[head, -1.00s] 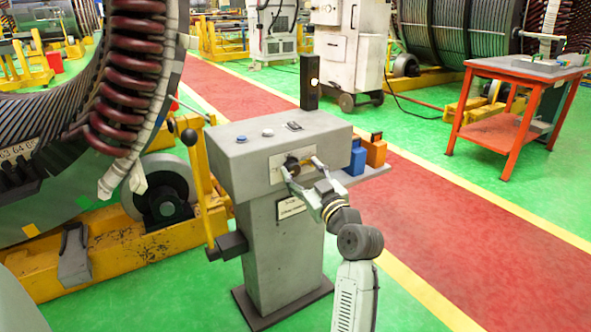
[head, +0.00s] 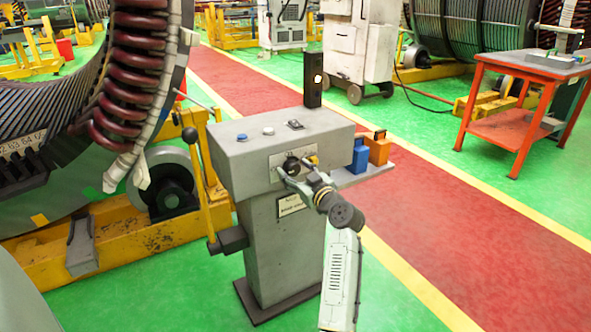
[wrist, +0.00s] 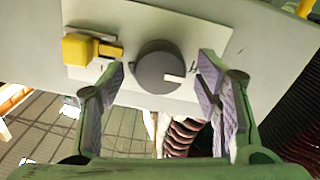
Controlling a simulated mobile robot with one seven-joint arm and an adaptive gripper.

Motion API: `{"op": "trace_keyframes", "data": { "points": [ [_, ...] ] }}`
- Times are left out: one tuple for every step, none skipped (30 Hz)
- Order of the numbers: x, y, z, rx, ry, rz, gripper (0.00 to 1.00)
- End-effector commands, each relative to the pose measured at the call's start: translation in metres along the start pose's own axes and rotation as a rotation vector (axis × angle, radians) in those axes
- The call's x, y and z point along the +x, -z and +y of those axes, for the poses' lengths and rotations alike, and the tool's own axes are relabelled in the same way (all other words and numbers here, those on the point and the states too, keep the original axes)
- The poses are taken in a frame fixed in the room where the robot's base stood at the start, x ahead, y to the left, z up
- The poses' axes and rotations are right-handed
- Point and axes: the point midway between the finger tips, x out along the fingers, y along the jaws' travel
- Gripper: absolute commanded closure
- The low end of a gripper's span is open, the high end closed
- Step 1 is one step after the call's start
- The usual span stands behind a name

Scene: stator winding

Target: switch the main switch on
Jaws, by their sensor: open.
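The main switch is a round dark-grey knob (wrist: 160,67) with a white mark, on a pale plate on the front of a grey control pedestal (head: 283,235). In the wrist view the white mark points to the right, slightly down. In the head view the knob (head: 291,166) is partly covered by my gripper (head: 297,170). My gripper is open. In the wrist view its fingers (wrist: 160,78) stand to the left and right of the knob, with a visible gap on each side. I cannot tell how far the fingertips are from the plate.
A yellow piece (wrist: 90,48) sits on the plate left of the knob in the wrist view. Blue (head: 242,137) and white (head: 268,131) buttons and a dark lamp post (head: 312,92) are on the pedestal top.

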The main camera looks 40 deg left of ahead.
Motion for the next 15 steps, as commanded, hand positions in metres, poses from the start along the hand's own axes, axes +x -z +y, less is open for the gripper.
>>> {"op": "trace_keyframes", "data": {
  "points": [
    [0.001, -0.0003, -0.0001, 0.0, 0.0, 0.0, 0.42],
    [0.0012, -0.0004, -0.0001, 0.0, 0.0, 0.0, 0.42],
    [0.0012, -0.0005, -0.0002, 0.0, 0.0, 0.0, 0.42],
    [0.0011, -0.0005, -0.0002, 0.0, 0.0, 0.0, 0.42],
    [0.0011, -0.0005, -0.0001, 0.0, 0.0, 0.0, 0.42],
    [0.001, -0.0004, -0.0002, 0.0, 0.0, 0.0, 0.42],
    [0.001, -0.0003, -0.0002, 0.0, 0.0, 0.0, 0.42],
    [0.001, -0.0003, -0.0002, 0.0, 0.0, 0.0, 0.43],
    [0.0009, -0.0003, -0.0002, 0.0, 0.0, 0.0, 0.46],
    [0.0009, -0.0003, -0.0002, 0.0, 0.0, 0.0, 0.48],
    [0.0009, -0.0003, -0.0002, 0.0, 0.0, 0.0, 0.5],
    [0.0009, -0.0002, -0.0002, 0.0, 0.0, 0.0, 0.53],
    [0.0009, -0.0002, -0.0002, 0.0, 0.0, 0.0, 0.54],
    [0.0008, -0.0002, -0.0002, 0.0, 0.0, 0.0, 0.56],
    [0.0008, -0.0002, -0.0002, 0.0, 0.0, 0.0, 0.59]
  ]
}}
